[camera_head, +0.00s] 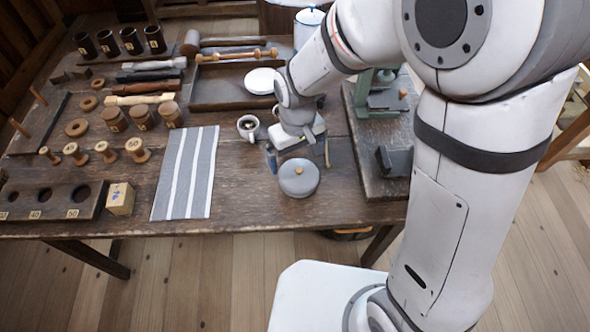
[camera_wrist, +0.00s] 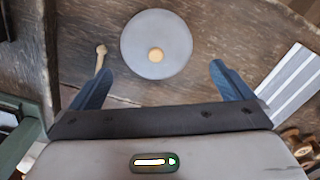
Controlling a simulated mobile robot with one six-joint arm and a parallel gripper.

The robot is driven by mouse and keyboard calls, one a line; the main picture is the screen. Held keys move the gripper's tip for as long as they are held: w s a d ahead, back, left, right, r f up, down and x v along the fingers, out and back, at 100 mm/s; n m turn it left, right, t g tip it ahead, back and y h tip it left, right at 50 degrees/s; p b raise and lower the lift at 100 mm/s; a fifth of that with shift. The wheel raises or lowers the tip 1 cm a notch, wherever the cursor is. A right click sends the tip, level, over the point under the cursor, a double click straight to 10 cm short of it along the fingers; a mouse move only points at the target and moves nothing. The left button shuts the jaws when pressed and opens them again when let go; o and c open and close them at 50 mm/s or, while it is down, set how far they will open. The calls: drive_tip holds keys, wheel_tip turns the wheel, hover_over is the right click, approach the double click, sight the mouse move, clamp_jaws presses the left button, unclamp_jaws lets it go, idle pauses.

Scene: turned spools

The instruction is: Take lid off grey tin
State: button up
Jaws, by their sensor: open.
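The grey tin (camera_head: 299,182) stands upright near the front edge of the table, with its round grey lid (camera_head: 298,172) on top. In the wrist view the lid (camera_wrist: 140,50) appears from above as a disc with a small tan wooden knob (camera_wrist: 155,54) in its middle. My gripper (camera_head: 298,158) is just behind the tin, its fingers apart. In the wrist view my open gripper (camera_wrist: 155,80) has one blue finger on each side, with nothing between the tips. The lid lies beyond the fingertips, apart from them.
A small wooden-headed stick (camera_wrist: 101,56) lies near one finger. A mug (camera_head: 248,127) stands left of my gripper. A striped cloth (camera_head: 186,172) lies to the left. A board with a green machine (camera_head: 378,95) is at the right. Bare table shows around the tin.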

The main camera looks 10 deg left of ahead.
sight(299, 171)
drive_tip(key=f, duration=0.5)
drive_tip(key=shift+d+f, duration=0.25)
drive_tip(key=shift+f, duration=0.15)
drive_tip(key=shift+c, duration=0.6)
drive_tip(key=shift+s, duration=0.15)
drive_tip(key=c, duration=1)
